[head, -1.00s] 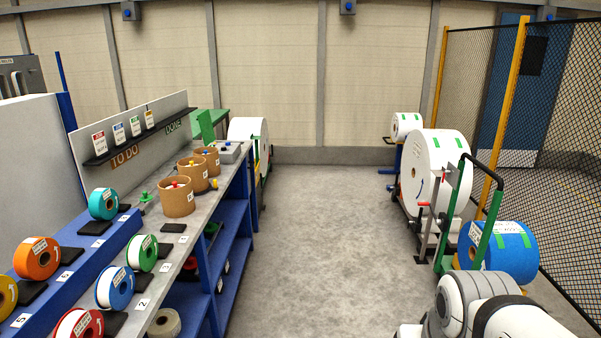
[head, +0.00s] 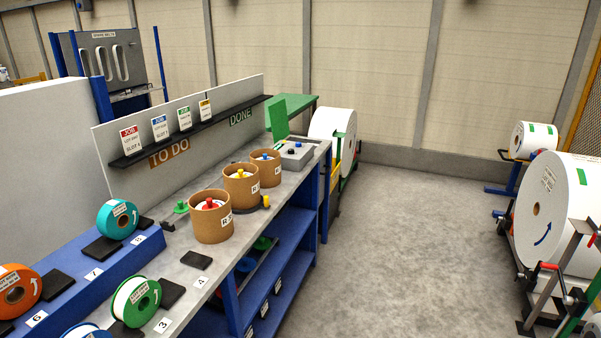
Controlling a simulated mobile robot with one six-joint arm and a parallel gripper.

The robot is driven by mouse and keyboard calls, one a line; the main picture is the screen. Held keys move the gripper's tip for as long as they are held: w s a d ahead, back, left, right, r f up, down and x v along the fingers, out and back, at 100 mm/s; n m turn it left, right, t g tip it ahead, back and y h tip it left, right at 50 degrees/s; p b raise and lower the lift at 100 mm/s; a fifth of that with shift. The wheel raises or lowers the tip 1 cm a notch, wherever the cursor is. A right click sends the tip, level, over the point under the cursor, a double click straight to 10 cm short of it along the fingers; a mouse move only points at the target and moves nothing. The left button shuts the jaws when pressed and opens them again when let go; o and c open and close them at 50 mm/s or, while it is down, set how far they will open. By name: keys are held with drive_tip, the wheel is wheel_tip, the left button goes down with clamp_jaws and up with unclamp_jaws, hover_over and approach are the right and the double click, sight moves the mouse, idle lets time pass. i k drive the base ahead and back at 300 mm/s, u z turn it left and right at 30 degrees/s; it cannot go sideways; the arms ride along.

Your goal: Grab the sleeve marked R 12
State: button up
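Three brown cardboard sleeves stand upright in a row on the grey bench top. The nearest sleeve (head: 208,226) holds a white core with a red knob and has a white label starting with R. The middle sleeve (head: 238,193) has a yellow knob inside and a label partly in view. The far sleeve (head: 263,171) has a blue knob inside and a small label. The label numbers are too small to read surely, so I cannot tell which sleeve is R 12. My gripper is not in view.
The bench (head: 183,258) carries tape rolls on the left, such as a teal roll (head: 117,218) and a green roll (head: 136,301). A small yellow piece lies beside the sleeves. Large white rolls (head: 557,215) stand at right. The grey floor (head: 400,255) between is clear.

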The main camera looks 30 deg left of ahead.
sight(244, 193)
drive_tip(key=u, duration=0.15)
drive_tip(key=i, duration=1.55)
drive_tip(key=u, duration=1)
drive_tip(key=i, duration=1.1)
drive_tip(key=u, duration=1.25)
drive_tip(key=i, duration=0.55)
drive_tip(key=u, duration=0.25)
